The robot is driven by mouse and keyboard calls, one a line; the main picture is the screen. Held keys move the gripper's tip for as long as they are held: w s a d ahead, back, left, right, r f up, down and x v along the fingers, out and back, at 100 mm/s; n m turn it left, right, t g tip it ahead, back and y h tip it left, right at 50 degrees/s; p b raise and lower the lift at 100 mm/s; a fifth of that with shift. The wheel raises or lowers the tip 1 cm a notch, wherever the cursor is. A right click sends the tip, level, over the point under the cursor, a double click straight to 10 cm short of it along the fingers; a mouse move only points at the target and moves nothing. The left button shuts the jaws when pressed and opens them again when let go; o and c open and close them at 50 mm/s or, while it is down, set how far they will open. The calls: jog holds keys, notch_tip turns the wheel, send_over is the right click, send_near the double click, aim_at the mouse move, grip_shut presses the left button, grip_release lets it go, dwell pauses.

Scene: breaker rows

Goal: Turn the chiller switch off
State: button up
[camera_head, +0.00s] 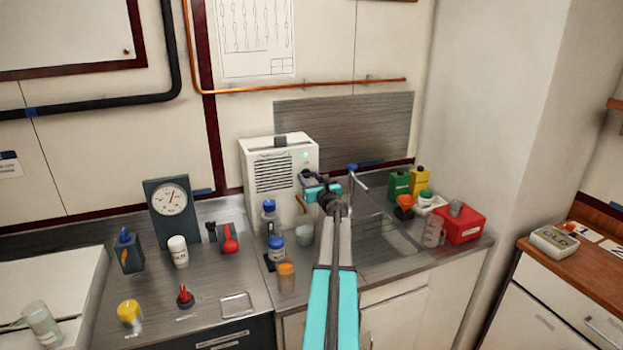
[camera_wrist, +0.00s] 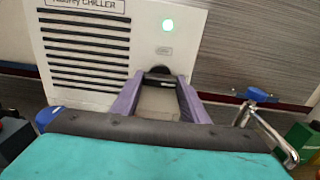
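The chiller (camera_head: 270,195) is a white box with dark vent slots, standing on the metal counter against the wall. In the head view my gripper (camera_head: 308,178) is at the chiller's lower right front; contact cannot be told.
A sink tap (camera_head: 352,182) with a blue top stands right of my gripper. A blue-capped bottle (camera_head: 269,216), a small cup (camera_head: 304,234) and other bottles stand in front of the chiller. A gauge (camera_head: 171,203) is left; a red box (camera_head: 461,222) is right.

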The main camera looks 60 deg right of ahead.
jog(key=shift+s+d, duration=0.1)
jog(key=shift+d, duration=0.7)
jog(key=shift+c, duration=0.3)
jog(key=shift+a+r, duration=0.1)
jog(key=shift+a, duration=0.45)
jog(key=shift+a+f+b, duration=0.1)
jog(key=shift+f+b, duration=0.2)
jog(key=shift+b, duration=0.05)
jog(key=shift+f+n+b, duration=0.1)
jog(key=shift+n+b, duration=0.3)
jog(key=shift+b, duration=0.15)
jog(key=shift+f+n+b, duration=0.1)
jog(key=shift+n+b, duration=0.4)
jog(key=shift+b, duration=0.3)
jog(key=n+b, duration=0.6)
jog(key=b, duration=0.3)
jog(key=n+b, duration=0.7)
jog(key=b, duration=0.2)
jog(key=shift+b, duration=0.4)
jog(key=n+b, duration=0.3)
jog(key=shift+a, duration=0.1)
jog(key=shift+r, duration=0.2)
